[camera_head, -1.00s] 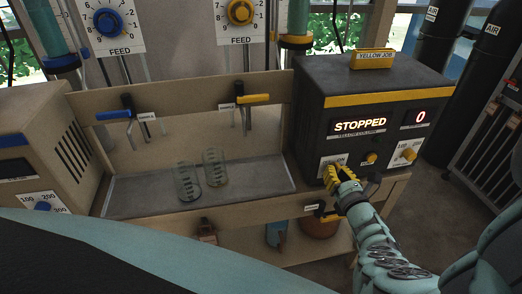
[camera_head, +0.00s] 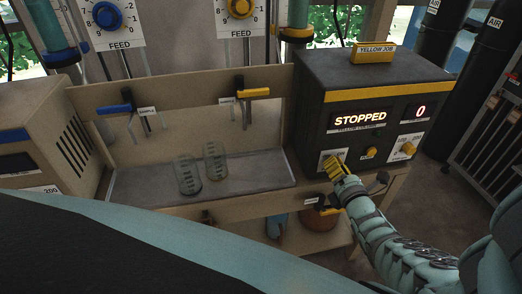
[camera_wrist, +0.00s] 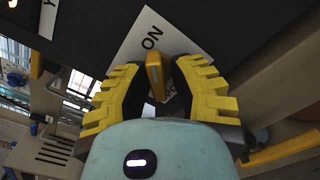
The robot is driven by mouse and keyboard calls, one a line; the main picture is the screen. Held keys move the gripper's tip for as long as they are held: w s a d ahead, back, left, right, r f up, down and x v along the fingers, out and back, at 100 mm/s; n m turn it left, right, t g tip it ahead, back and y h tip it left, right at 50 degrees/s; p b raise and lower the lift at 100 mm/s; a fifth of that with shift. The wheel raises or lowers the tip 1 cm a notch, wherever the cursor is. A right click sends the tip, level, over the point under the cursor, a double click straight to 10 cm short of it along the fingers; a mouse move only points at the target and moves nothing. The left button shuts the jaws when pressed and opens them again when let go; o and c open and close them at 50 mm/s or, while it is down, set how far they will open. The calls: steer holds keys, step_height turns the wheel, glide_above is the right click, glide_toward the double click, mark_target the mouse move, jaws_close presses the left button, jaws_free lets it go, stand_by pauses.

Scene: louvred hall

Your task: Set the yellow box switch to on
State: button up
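The dark yellow-job box (camera_head: 310,95) stands on the right of the bench, with a yellow stripe and a lit display (camera_head: 360,120) reading STOPPED. Its lower left white switch plate is mostly hidden by my gripper (camera_head: 335,163) in the head view. In the wrist view the plate (camera_wrist: 145,38) shows ON, with another label partly hidden below the lever. The yellow switch lever (camera_wrist: 155,75) sits between the two yellow fingers of my gripper (camera_wrist: 157,82). The fingers are spread on either side of it, with small gaps seeming to remain.
A yellow button (camera_head: 370,153), a yellow knob (camera_head: 408,149) and a counter reading 0 (camera_head: 420,113) are right of the switch. Two clear beakers (camera_head: 188,176) stand on the grey tray left of the box. A blue lever and a yellow lever (camera_head: 253,93) are above it.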

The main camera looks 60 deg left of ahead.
steer(key=shift+o, duration=1.4)
steer(key=shift+r, duration=0.1)
steer(key=shift+s+d+r+p, duration=0.1)
steer(key=shift+d+r+p, duration=0.1)
steer(key=shift+p, duration=0.2)
steer(key=p+v, duration=0.3)
steer(key=v, duration=0.3)
steer(key=shift+d+f, duration=0.2)
steer(key=shift+d, duration=0.05)
steer(key=shift+s+d, duration=0.1)
steer(key=v, duration=1.1)
steer(key=shift+s+d, duration=0.2)
steer(key=shift+d, duration=0.1)
